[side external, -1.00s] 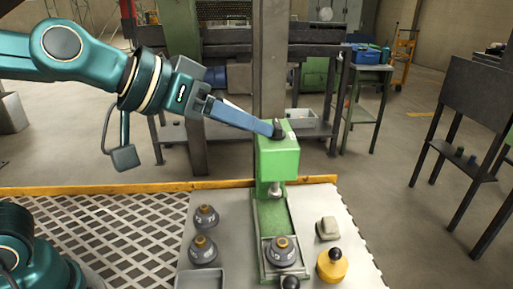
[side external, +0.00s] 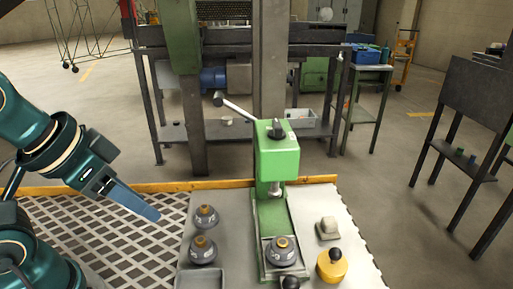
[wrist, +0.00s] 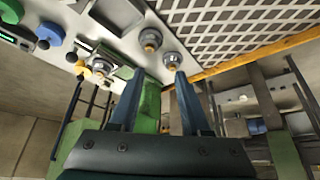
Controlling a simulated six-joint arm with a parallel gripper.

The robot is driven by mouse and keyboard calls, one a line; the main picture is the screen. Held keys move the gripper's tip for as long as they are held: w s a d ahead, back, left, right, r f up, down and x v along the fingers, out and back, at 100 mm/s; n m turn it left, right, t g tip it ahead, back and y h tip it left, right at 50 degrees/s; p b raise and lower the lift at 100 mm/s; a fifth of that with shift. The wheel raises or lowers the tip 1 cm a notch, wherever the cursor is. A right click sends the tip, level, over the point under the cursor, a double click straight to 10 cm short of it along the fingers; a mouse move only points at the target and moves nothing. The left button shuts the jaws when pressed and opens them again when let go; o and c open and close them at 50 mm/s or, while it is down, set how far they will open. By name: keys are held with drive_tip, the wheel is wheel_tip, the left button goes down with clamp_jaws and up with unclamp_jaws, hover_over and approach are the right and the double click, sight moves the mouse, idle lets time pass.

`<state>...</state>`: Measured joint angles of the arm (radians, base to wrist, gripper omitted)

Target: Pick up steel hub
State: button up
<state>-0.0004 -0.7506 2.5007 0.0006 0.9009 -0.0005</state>
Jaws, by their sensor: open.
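Steel hubs show as dark grey rounded bodies with brass-coloured tops. One hub (side external: 206,218) and another nearer hub (side external: 203,252) stand on the pale table, left of the green press. A third hub (side external: 282,254) sits in the fixture at the press's foot. The wrist view shows two hubs, one at upper centre (wrist: 150,40) and one beside it (wrist: 171,61), beyond my fingertips. My gripper (side external: 155,216) is left of the hubs, above the grid plate, pointing down to the right. In the wrist view its two fingers (wrist: 158,76) are apart with nothing held.
The green press (side external: 277,160) stands right of the two loose hubs, its lever (side external: 238,109) sticking out up and left. A yellow piece with a black knob (side external: 331,266) and a pale block (side external: 328,228) are to its right. A grey tray (side external: 202,278) lies in front.

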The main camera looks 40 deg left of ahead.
idle(0.3)
drive_tip(key=o, duration=0.6)
